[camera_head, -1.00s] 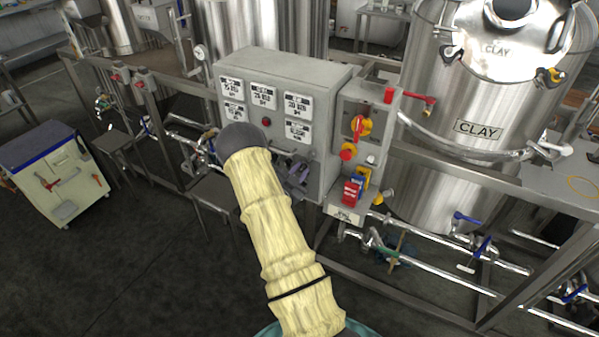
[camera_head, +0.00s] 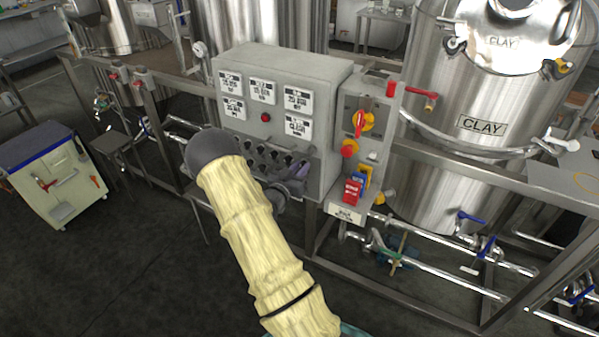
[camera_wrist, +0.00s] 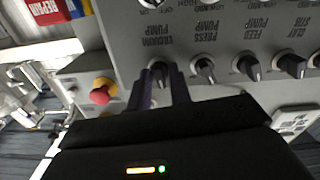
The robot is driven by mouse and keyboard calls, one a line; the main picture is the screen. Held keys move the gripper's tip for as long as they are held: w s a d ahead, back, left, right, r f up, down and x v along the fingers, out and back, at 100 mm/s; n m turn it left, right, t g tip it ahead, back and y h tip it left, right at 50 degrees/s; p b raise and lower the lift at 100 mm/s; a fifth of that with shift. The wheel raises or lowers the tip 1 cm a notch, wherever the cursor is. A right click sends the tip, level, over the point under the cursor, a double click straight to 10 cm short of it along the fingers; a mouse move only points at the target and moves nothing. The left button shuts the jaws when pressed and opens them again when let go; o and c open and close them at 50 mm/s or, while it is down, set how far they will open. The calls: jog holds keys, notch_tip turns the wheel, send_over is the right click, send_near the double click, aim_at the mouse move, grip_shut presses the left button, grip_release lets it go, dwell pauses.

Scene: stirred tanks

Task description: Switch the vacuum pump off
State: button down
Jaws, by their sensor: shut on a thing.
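The vacuum pump knob (camera_wrist: 158,68) is a dark rotary switch on the grey control panel (camera_head: 300,62). It sits under a label reading VACUUM PUMP, upside down in the wrist view. My gripper (camera_wrist: 161,80) has its purple fingers on either side of this knob and is shut on it. The fingers and the gripper body partly hide the knob. In the head view my gripper (camera_head: 292,182) is at the lower right of the panel front, and the knob cannot be made out there.
Other pump knobs (camera_wrist: 204,69) stand in a row beside it. A red emergency button (camera_wrist: 101,91) on yellow is close to the gripper. Red and yellow switches (camera_head: 358,123) sit on the box at the panel's right. A CLAY tank (camera_head: 465,165) stands further right.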

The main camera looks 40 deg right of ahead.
jog(key=shift+w+n+b, duration=0.1)
jog(key=shift+n+b, duration=0.25)
jog(key=shift+n, duration=1.85)
jog(key=c, duration=1.5)
grip_release()
jog(key=shift+a, duration=0.1)
jog(key=shift+a, duration=0.1)
jog(key=b+v, duration=0.3)
jog(key=v, duration=1.4)
jog(key=shift+f, duration=0.1)
jog(key=shift+s, duration=0.25)
